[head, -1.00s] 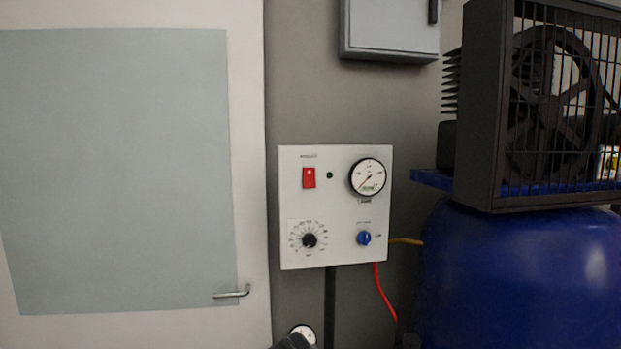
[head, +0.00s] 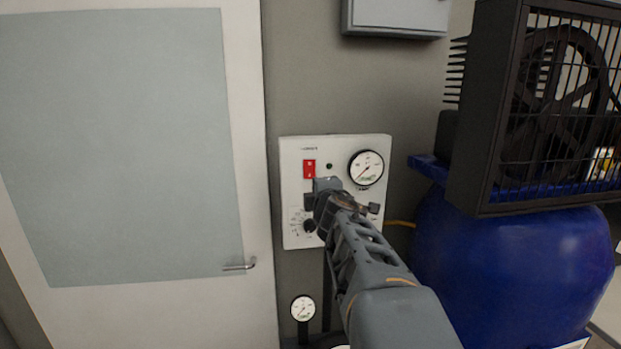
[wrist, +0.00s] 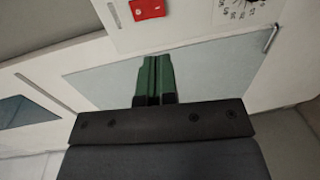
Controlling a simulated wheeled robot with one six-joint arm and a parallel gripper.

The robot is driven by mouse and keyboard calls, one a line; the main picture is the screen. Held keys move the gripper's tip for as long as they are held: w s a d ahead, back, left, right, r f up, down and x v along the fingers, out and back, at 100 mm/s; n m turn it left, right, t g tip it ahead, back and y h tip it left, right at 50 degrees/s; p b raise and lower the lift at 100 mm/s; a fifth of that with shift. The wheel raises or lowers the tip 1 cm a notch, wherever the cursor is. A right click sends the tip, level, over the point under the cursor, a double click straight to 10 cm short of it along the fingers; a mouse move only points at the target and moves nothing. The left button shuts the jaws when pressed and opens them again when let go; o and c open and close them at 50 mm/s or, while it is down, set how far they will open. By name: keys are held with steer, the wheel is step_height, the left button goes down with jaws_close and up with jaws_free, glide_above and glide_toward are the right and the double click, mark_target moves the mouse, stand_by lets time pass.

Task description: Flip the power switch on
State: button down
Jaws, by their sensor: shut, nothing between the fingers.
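The power switch (head: 309,169) is a red rocker at the upper left of a white control panel (head: 291,238) on the wall. My gripper (head: 322,187) is in front of the panel, just below and right of the switch in the head view. In the wrist view, its green fingers (wrist: 155,62) are together with nothing between them, a little below the switch in the picture. I cannot tell whether they touch the panel.
A round gauge (head: 366,167) sits at the panel's upper right. A grey box (head: 395,17) hangs above. A blue tank (head: 510,255) with a caged compressor (head: 487,110) stands to the right. A white door (head: 251,200) with a handle (head: 240,267) is to the left.

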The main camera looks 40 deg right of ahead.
mark_target(310, 177)
steer(key=shift+w, duration=0.1)
steer(key=b+x, duration=0.1)
steer(key=x, duration=1.2)
steer(key=shift+w+d+f+b, duration=0.1)
steer(key=shift+w+d+b, duration=0.1)
steer(key=shift+w+b, duration=0.2)
steer(key=shift+w+b, duration=0.15)
steer(key=shift+b, duration=0.7)
steer(key=shift+f, duration=0.1)
